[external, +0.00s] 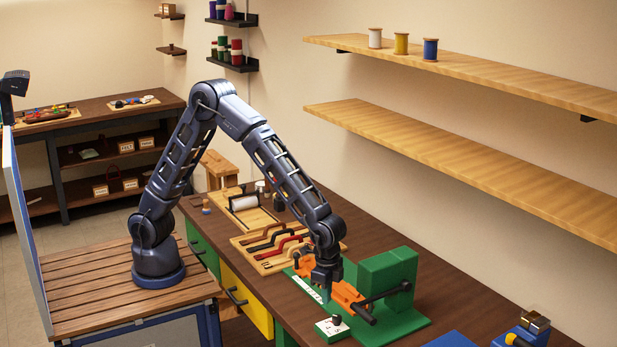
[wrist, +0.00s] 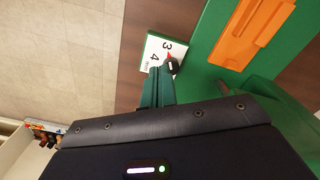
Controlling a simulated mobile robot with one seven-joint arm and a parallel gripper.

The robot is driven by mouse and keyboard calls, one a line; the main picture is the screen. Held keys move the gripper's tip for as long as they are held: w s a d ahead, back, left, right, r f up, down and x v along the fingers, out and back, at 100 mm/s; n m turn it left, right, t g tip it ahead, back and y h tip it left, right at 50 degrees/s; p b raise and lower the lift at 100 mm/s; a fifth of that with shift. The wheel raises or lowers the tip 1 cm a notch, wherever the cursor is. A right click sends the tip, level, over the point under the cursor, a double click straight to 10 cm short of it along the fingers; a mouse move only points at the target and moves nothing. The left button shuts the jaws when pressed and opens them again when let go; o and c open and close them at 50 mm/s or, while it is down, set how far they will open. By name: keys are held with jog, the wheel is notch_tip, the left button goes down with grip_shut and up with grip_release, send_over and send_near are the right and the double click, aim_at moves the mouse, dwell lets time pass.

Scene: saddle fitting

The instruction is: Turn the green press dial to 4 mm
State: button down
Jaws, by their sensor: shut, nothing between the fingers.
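The dial is a small block with a green edge and a white face (wrist: 155,48), marked 3, 4 and mm in the wrist view. In the external view the dial block (external: 322,328) is at the bench's front edge. Its black knob (wrist: 173,67) has a small red mark on the side nearer the 3. The knob also shows in the external view (external: 336,319). My gripper (external: 326,294) points down, just behind and above the dial. In the wrist view its shut fingers (wrist: 158,73) are empty and end close beside the knob; whether they touch it, I cannot tell.
The green press (external: 388,272) with an orange part (external: 346,296) and black handle (external: 362,313) stands right beside my gripper. A tool board (external: 262,262) lies behind. A blue piece (external: 452,340) lies to the right. Spool shelves (external: 470,70) hang on the wall.

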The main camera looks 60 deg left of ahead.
aim_at(337, 320)
jog(key=shift+w+a+f, duration=0.15)
jog(key=shift+w+f, duration=0.25)
jog(key=shift+f, duration=0.6)
jog(key=shift+w+a+f, duration=0.15)
jog(key=shift+w+f, duration=0.25)
jog(key=shift+f, duration=0.65)
jog(key=shift+w+a+f, duration=0.15)
jog(key=shift+w+f, duration=0.25)
jog(key=shift+f, duration=0.6)
jog(key=shift+d, duration=0.25)
